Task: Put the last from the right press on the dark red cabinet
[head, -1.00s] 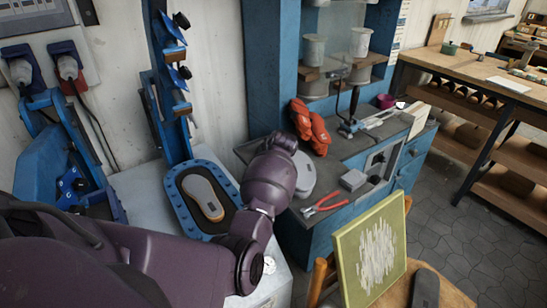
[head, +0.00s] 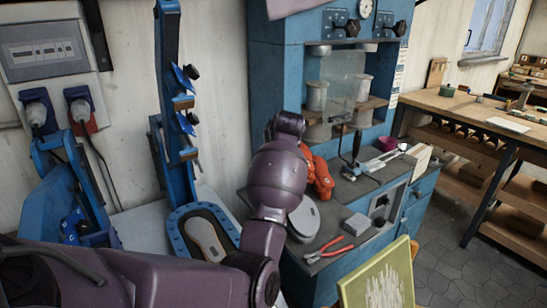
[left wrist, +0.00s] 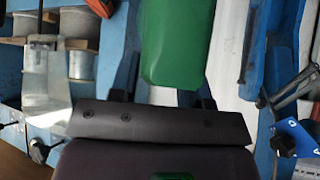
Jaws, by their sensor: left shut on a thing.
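The last (left wrist: 183,45) is a smooth green block-like form in the left wrist view, at the top centre. My left gripper (left wrist: 168,88) is shut on it; the last is clear of the press in that view. In the head view my purple left arm crosses the middle, and its gripper and the last are hidden behind it. The right press (head: 178,236) is a blue oval frame with a pale sole-shaped pad (head: 207,240) in it, below a tall blue upright. The dark red cabinet and my right gripper are not in view.
A blue bench (head: 415,195) carries red gloves (head: 320,177), red pliers (head: 328,249) and a grey box (head: 356,226). Another blue press (head: 62,195) stands at the left. A yellow-green panel (head: 380,282) is at the lower right. Grey floor (head: 455,250) is free at the right.

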